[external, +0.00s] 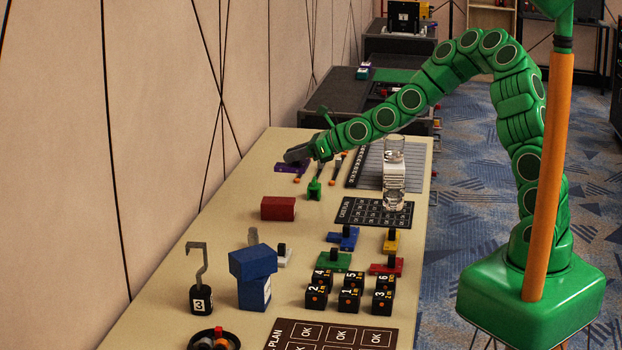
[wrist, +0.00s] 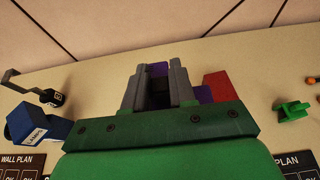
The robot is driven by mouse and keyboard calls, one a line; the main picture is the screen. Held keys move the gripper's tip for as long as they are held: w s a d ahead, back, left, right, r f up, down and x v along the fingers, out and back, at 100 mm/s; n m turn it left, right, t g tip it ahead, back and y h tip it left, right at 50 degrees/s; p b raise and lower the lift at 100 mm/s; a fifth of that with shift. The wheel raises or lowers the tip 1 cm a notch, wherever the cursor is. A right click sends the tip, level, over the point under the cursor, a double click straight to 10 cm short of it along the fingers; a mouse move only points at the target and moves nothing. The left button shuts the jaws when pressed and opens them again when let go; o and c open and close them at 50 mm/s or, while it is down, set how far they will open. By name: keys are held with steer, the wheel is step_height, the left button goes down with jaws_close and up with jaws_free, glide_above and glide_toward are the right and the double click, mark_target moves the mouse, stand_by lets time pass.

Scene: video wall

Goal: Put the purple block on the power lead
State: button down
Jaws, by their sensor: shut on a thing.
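The purple block (external: 287,168) shows just below my gripper (external: 295,154), towards the far end of the table. In the wrist view, my gripper (wrist: 160,88) is shut on a dark part between its fingers. Purple of the block (wrist: 158,70) shows behind the fingers and beside the right one; the fingers hide much of it. I cannot tell whether the block touches the table. Thin pieces with orange ends (external: 335,167) lie right of my gripper; I cannot tell whether one is the power lead.
A red block (external: 278,208) and a small green piece (external: 314,189) are near my gripper. A clear stacked object (external: 394,175) stands to the right. Blue, yellow, green and red knobbed blocks, black numbered cubes (external: 350,300), a blue box (external: 253,263) and a hook stand (external: 202,297) are nearer.

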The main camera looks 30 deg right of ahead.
steer(key=s+a+n+g+y, duration=0.3)
steer(key=s+a+n+g, duration=0.2)
steer(key=s+a, duration=1.7)
steer(key=s+a+n+g, duration=0.2)
steer(key=s+a, duration=0.3)
steer(key=s, duration=0.6)
steer(key=s+a+n+g, duration=0.25)
steer(key=s+a, duration=0.25)
steer(key=s, duration=0.6)
glide_above(220, 342)
steer(key=shift+m+y, duration=0.25)
steer(key=shift+y, duration=0.15)
steer(key=f, duration=0.9)
steer(key=d+f, duration=0.1)
steer(key=f, duration=0.3)
steer(key=shift+s+f, duration=0.15)
steer(key=shift+f, duration=0.15)
steer(key=shift+a+f, duration=0.55)
steer(key=shift+f, duration=1.6)
